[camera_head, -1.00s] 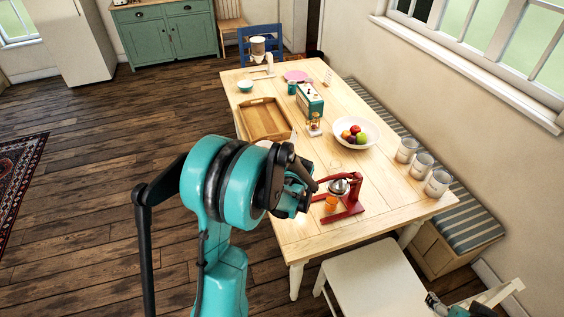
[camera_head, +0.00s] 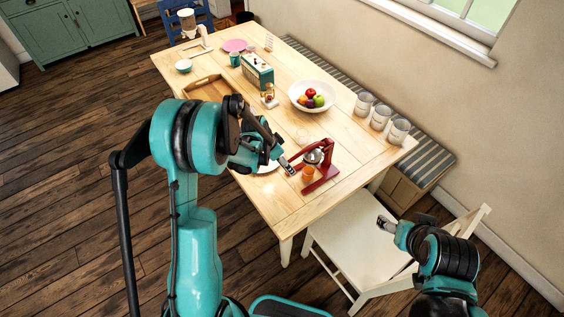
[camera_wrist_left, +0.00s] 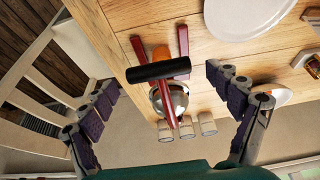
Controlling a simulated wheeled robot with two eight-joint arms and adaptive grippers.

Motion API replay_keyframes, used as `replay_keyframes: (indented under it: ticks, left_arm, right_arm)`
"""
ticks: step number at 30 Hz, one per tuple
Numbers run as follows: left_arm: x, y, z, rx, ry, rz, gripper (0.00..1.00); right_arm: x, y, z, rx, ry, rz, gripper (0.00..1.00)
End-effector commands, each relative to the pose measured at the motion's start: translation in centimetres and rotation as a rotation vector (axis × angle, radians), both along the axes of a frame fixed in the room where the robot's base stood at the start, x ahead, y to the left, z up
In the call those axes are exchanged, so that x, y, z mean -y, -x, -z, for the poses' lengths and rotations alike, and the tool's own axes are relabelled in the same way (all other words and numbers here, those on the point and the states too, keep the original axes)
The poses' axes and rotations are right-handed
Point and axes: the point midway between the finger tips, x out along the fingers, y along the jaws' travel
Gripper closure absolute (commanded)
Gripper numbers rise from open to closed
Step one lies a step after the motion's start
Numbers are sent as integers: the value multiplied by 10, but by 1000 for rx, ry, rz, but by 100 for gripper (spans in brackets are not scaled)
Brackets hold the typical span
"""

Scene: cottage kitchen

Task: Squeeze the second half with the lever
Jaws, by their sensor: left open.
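The red juicer press (camera_head: 326,170) stands near the front edge of the wooden table, with a metal cup (camera_head: 313,156) in its frame and an orange vessel (camera_head: 308,173) below. In the left wrist view the black lever grip (camera_wrist_left: 158,72) lies across the middle, on its red lever arm. My left gripper (camera_head: 287,163) is open and empty beside the press. In the left wrist view its fingers (camera_wrist_left: 162,92) are spread on both sides of the lever grip, apart from it. No fruit half shows in the press. My right gripper (camera_head: 384,223) hangs over the white chair.
A white plate (camera_wrist_left: 245,14) lies close to the press. The fruit bowl (camera_head: 312,96), white canisters (camera_head: 380,118), wooden tray (camera_head: 207,88) and green box (camera_head: 257,70) stand farther off. The white chair (camera_head: 350,240) is at the table's near end.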

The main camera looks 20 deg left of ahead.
Motion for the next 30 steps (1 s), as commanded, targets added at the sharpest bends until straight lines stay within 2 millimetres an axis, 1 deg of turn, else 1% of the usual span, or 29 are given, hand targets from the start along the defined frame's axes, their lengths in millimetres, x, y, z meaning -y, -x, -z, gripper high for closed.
replay_keyframes:
  ticks: [3,10,11,12,14,15,17,18,19,25,30]
  left_arm:
    - [2,-2,6,0,0,1,10]
    - [2,-2,6,1,-1,0,10]
    - [2,-2,6,1,-1,0,16]
    - [2,-2,6,1,-1,0,26]
    - [2,-2,6,1,-1,0,42]
    - [2,-2,6,1,-1,0,53]
    - [2,-2,6,1,-1,0,68]
    - [2,-2,6,1,-1,0,79]
    - [2,-2,6,1,0,0,84]
    - [3,-3,2,-9,-8,1,83]
    - [6,-6,-13,-51,-41,2,83]
  right_arm:
    - [0,0,1,0,0,0,31]
    - [0,0,0,0,0,0,31]
    - [0,0,0,0,0,0,31]
    - [0,0,0,0,0,0,31]
    - [0,0,0,0,0,0,31]
    - [0,0,0,0,0,0,31]
    - [0,0,0,0,0,0,31]
    - [0,0,0,0,0,0,31]
    - [0,0,0,0,0,0,31]
    - [0,0,-2,0,0,0,31]
    - [0,0,-9,0,0,0,31]
